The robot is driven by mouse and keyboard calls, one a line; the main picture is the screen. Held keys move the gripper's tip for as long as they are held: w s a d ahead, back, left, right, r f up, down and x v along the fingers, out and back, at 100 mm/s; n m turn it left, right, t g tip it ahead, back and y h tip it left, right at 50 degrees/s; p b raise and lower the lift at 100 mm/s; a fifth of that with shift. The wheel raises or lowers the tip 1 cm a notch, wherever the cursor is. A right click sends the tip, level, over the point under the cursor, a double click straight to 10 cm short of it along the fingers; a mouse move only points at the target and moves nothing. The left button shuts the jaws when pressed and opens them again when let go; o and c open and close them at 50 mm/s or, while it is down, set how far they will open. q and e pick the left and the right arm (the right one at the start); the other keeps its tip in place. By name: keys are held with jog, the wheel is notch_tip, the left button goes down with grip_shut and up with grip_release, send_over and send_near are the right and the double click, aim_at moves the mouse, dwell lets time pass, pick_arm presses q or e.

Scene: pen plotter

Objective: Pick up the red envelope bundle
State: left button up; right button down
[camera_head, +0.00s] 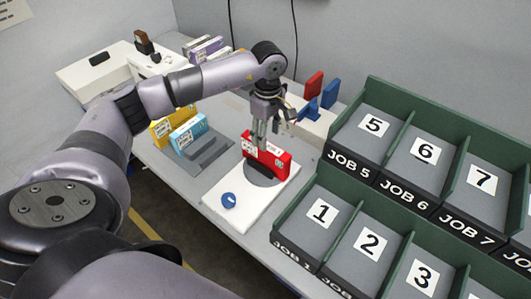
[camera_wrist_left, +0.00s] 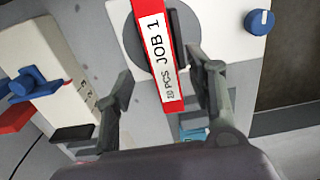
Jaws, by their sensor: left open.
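The red envelope bundle (camera_head: 276,161) stands upright on a round grey disc on a white plate (camera_head: 222,209) at the middle of the table. In the left wrist view the red bundle (camera_wrist_left: 157,62) shows from above, with a white label reading "10 PCS JOB 1". My left gripper (camera_head: 263,138) is directly over the bundle, pointing down. In the left wrist view my left gripper (camera_wrist_left: 165,85) is open, with one finger on each side of the bundle's near end. I cannot tell whether either finger touches it. My right gripper is not in view.
A blue knob (camera_head: 229,200) sits on the white plate's front. Yellow (camera_head: 160,131) and light blue bundles (camera_head: 189,132) stand in a grey rack to the left. Green-walled numbered bins (camera_head: 345,215) fill the right. A device with red and blue parts (camera_head: 308,108) stands behind.

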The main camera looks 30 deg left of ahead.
aim_at(265, 155)
pick_arm(q)
jog(key=shift+s+a+f+p, duration=0.1)
jog(key=shift+f+p, duration=0.2)
jog(key=shift+f, duration=0.05)
jog(key=f+p, duration=0.1)
jog(key=f, duration=0.2)
jog(key=shift+a+f+p, duration=0.2)
jog(key=shift+f+p, duration=0.15)
jog(key=shift+f, duration=0.45)
grip_shut()
